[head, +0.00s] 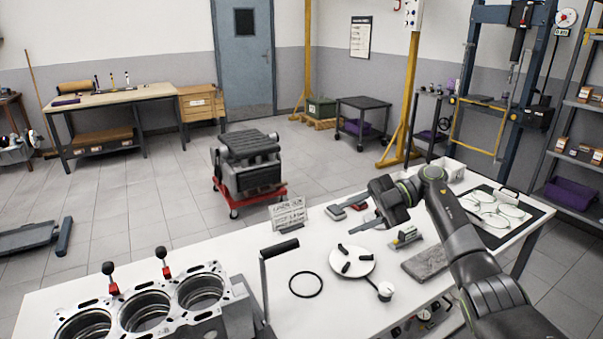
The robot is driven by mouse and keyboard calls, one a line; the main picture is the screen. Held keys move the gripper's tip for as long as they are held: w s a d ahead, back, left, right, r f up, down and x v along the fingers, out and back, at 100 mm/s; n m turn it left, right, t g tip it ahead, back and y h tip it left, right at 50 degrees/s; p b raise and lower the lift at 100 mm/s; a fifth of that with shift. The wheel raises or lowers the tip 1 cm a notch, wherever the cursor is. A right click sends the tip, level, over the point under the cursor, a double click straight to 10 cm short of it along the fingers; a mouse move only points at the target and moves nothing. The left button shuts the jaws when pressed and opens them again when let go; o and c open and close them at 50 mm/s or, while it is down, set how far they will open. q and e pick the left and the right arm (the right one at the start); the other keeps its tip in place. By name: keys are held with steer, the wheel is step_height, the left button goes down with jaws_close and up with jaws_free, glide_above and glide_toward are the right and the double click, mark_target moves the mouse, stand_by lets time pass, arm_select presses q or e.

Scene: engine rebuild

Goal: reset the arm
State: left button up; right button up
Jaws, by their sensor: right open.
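My right arm comes in from the lower right and reaches over the white workbench (229,282). My right gripper (363,208) is open above the back part of the bench, with its fingers toward the left. I see nothing held between the fingers. Small dark blocks with red parts lie behind the fingers and are partly hidden. My left gripper is not in view.
An engine block (150,310) with open bores stands at front left, near an upright black-handled crank (280,249). A black ring (306,284), a white round plate (352,262) and a grey slab (430,264) lie on the bench. A written card (288,214) stands at its back edge.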

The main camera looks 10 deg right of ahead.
steer(key=s+d+f+m+t+h, duration=0.75)
steer(key=f+m+h, duration=0.2)
steer(key=m, duration=0.45)
steer(key=s+d+f+m+t+h, duration=0.6)
steer(key=f+m+t+h, duration=0.3)
steer(key=m, duration=0.4)
steer(key=s+a+f+g+y, duration=0.1)
steer(key=s+a+f+g, duration=0.2)
steer(key=s, duration=0.6)
steer(key=s+f+m+g, duration=0.1)
steer(key=s+f+g, duration=0.3)
steer(key=s, duration=0.5)
steer(key=s+a+f+g+y, duration=0.15)
steer(key=s+g, duration=0.35)
steer(key=s, duration=0.5)
step_height(320, 180, down, 26)
steer(key=d+r+g, duration=0.1)
steer(key=s+a+f+g, duration=0.1)
steer(key=s+f, duration=1.3)
steer(key=f, duration=0.2)
steer(key=shift+s+a, duration=0.2)
steer(key=shift+s, duration=0.05)
